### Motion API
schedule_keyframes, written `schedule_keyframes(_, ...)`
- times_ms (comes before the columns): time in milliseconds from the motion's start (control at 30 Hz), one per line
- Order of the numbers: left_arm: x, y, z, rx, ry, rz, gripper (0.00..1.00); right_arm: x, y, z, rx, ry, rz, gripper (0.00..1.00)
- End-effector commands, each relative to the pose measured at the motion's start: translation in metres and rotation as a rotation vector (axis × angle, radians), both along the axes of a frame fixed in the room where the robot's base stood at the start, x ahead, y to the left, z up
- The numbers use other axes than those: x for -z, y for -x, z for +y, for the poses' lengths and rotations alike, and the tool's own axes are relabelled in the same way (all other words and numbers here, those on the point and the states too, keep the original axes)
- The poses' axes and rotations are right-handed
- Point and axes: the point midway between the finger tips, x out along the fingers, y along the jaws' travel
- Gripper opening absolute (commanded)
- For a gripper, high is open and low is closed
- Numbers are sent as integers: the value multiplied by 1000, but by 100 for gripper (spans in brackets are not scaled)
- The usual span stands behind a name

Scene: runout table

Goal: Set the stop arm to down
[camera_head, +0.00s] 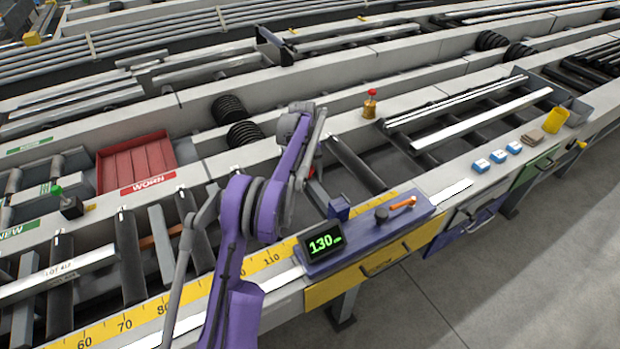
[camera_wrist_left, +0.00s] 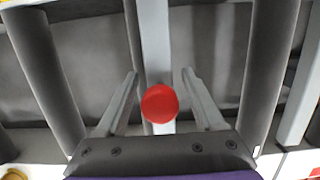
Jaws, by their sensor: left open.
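In the left wrist view, a round red knob (camera_wrist_left: 160,103) shows between the two grey fingers of my left gripper (camera_wrist_left: 158,74). The fingers are spread, with a gap on each side of the knob. A pale grey bar (camera_wrist_left: 153,35) runs behind the knob; the knob looks like the end of the stop arm, but I cannot tell how it is tilted. In the head view my purple left arm hides most of the gripper and the knob. A blue length-stop carriage (camera_head: 365,235) carries a display reading 130 and an orange lever (camera_head: 403,203).
Dark rollers (camera_wrist_left: 262,75) flank the gripper. A yellow scale (camera_head: 125,320) runs along the front rail. A red bin (camera_head: 135,162) marked WORN stands at left. A red-topped brass fitting (camera_head: 370,104) and blue blocks (camera_head: 498,156) sit to the right.

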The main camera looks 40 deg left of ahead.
Motion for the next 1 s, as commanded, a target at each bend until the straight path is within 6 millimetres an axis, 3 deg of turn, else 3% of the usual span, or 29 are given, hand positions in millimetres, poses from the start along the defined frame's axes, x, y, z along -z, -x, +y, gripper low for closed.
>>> schedule_keyframes(167, -14, -1, 3, -1, -1, -1, 70, -1, 0, 0, 0, 0, -1, 0)
schedule_keyframes(600, -94, -7, 17, 0, -1, -1, 70, -12, -4, 0, 0, 0, -7, 0)
schedule_keyframes(767, -105, -7, 18, 0, 0, 0, 70, -14, -4, 0, 0, 0, -8, 0)
schedule_keyframes(1000, -106, -7, 19, 0, 0, 0, 70, -14, -4, 0, 0, 0, -8, 0)
